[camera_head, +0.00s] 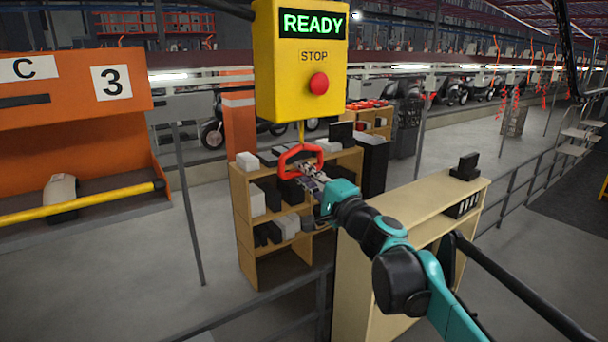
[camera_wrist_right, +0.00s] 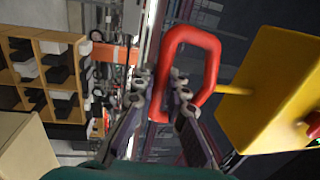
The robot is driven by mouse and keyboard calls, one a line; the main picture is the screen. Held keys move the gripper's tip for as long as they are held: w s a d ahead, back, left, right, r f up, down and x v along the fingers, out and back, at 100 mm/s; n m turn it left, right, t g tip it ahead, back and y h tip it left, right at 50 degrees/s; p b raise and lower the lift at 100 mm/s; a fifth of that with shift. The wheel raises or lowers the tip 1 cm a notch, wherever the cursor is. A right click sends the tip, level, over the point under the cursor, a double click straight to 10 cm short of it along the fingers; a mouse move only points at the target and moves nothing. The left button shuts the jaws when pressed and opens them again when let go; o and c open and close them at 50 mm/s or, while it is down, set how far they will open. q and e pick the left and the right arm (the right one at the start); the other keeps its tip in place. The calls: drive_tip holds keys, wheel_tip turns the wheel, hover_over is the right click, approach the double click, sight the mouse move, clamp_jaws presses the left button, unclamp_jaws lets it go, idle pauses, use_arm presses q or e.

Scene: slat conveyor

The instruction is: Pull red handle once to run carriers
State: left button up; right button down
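The red handle (camera_head: 301,160) is a loop hanging on a cord under the yellow control box (camera_head: 299,75). The box shows a green READY sign (camera_head: 313,24) and a red STOP button (camera_head: 318,83). My right gripper (camera_head: 309,177) is at the handle's lower right side. In the right wrist view the handle (camera_wrist_right: 208,46) lies ahead, with one bar between the two fingers of my right gripper (camera_wrist_right: 162,85). The fingers stand apart with gaps beside the bar; I cannot tell if either touches it. My left gripper is not in view.
Wooden shelves (camera_head: 243,208) with black and white boxes stand below the handle. A second wooden cabinet (camera_head: 350,265) is beneath my right arm. An orange station (camera_head: 75,115) with a yellow bar (camera_head: 80,202) is at left. Metal railings (camera_head: 300,295) cross in front.

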drive_tip(key=shift+f, duration=0.15)
wheel_tip(320, 180, down, 6)
drive_tip(key=b, duration=0.4)
drive_tip(key=shift+r, duration=0.2)
wheel_tip(320, 180, up, 6)
drive_tip(key=p, duration=0.4)
drive_tip(key=c, duration=1.5)
unclamp_jaws()
drive_tip(key=shift+c, duration=0.2)
drive_tip(key=shift+s, duration=0.1)
